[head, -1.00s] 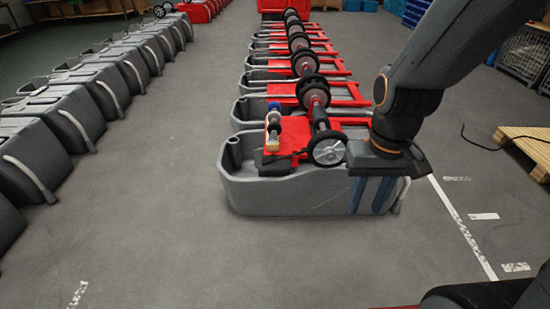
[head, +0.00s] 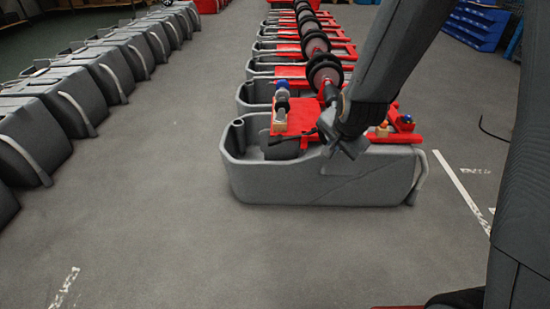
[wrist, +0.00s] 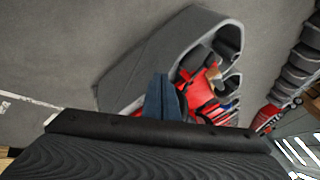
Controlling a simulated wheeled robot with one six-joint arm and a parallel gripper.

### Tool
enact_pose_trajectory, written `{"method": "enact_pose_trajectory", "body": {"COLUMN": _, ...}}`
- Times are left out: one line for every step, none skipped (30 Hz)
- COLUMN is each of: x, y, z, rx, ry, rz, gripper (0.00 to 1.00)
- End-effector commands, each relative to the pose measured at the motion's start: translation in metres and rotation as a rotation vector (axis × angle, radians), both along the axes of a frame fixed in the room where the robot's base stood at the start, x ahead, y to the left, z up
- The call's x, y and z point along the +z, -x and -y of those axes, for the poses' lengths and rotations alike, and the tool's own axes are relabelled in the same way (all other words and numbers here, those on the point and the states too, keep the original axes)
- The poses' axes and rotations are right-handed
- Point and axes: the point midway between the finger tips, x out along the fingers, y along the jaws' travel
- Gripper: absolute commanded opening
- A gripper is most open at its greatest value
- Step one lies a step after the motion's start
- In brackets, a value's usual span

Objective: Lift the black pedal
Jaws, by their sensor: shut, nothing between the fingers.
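The nearest grey tank (head: 300,182) carries a red frame (head: 295,116) with wheels and rollers. A small black part that looks like the pedal (head: 290,140) sticks out from the front of the red frame, over the tank's opening at left. My arm hides part of the frame. I cannot tell whether the fingers touch the pedal.
Several more grey tanks with red frames stand in a row behind the nearest one. Another row of dark grey tanks (head: 75,105) stands at left. The floor between the rows and in front is clear. A blue rack (head: 475,25) is at the back right.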

Motion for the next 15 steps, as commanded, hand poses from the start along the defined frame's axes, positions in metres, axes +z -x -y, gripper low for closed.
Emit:
{"method": "enact_pose_trajectory", "body": {"x": -0.022, "y": -0.018, "z": -0.005, "rx": -0.044, "ry": -0.031, "rz": 0.031, "gripper": 0.0}}
{"method": "enact_pose_trajectory", "body": {"x": -0.028, "y": -0.027, "z": -0.008, "rx": -0.073, "ry": -0.054, "rz": 0.054, "gripper": 0.0}}
{"method": "enact_pose_trajectory", "body": {"x": -0.037, "y": -0.04, "z": -0.013, "rx": -0.111, "ry": -0.084, "rz": 0.082, "gripper": 0.0}}
{"method": "enact_pose_trajectory", "body": {"x": -0.044, "y": -0.049, "z": -0.016, "rx": -0.139, "ry": -0.108, "rz": 0.103, "gripper": 0.0}}
{"method": "enact_pose_trajectory", "body": {"x": -0.051, "y": -0.058, "z": -0.018, "rx": -0.168, "ry": -0.132, "rz": 0.124, "gripper": 0.0}}
{"method": "enact_pose_trajectory", "body": {"x": -0.06, "y": -0.069, "z": -0.022, "rx": -0.205, "ry": -0.166, "rz": 0.152, "gripper": 0.0}}
{"method": "enact_pose_trajectory", "body": {"x": -0.066, "y": -0.078, "z": -0.025, "rx": -0.231, "ry": -0.191, "rz": 0.173, "gripper": 0.0}}
{"method": "enact_pose_trajectory", "body": {"x": -0.073, "y": -0.086, "z": -0.028, "rx": -0.257, "ry": -0.217, "rz": 0.194, "gripper": 0.0}}
{"method": "enact_pose_trajectory", "body": {"x": -0.082, "y": -0.097, "z": -0.032, "rx": -0.291, "ry": -0.255, "rz": 0.222, "gripper": 0.0}}
{"method": "enact_pose_trajectory", "body": {"x": -0.088, "y": -0.105, "z": -0.035, "rx": -0.316, "ry": -0.282, "rz": 0.242, "gripper": 0.0}}
{"method": "enact_pose_trajectory", "body": {"x": -0.095, "y": -0.113, "z": -0.038, "rx": -0.34, "ry": -0.31, "rz": 0.262, "gripper": 0.0}}
{"method": "enact_pose_trajectory", "body": {"x": -0.103, "y": -0.123, "z": -0.042, "rx": -0.373, "ry": -0.351, "rz": 0.289, "gripper": 0.0}}
{"method": "enact_pose_trajectory", "body": {"x": -0.11, "y": -0.13, "z": -0.045, "rx": -0.397, "ry": -0.381, "rz": 0.308, "gripper": 0.0}}
{"method": "enact_pose_trajectory", "body": {"x": -0.116, "y": -0.137, "z": -0.048, "rx": -0.419, "ry": -0.411, "rz": 0.327, "gripper": 0.0}}
{"method": "enact_pose_trajectory", "body": {"x": -0.125, "y": -0.146, "z": -0.052, "rx": -0.448, "ry": -0.453, "rz": 0.352, "gripper": 0.0}}
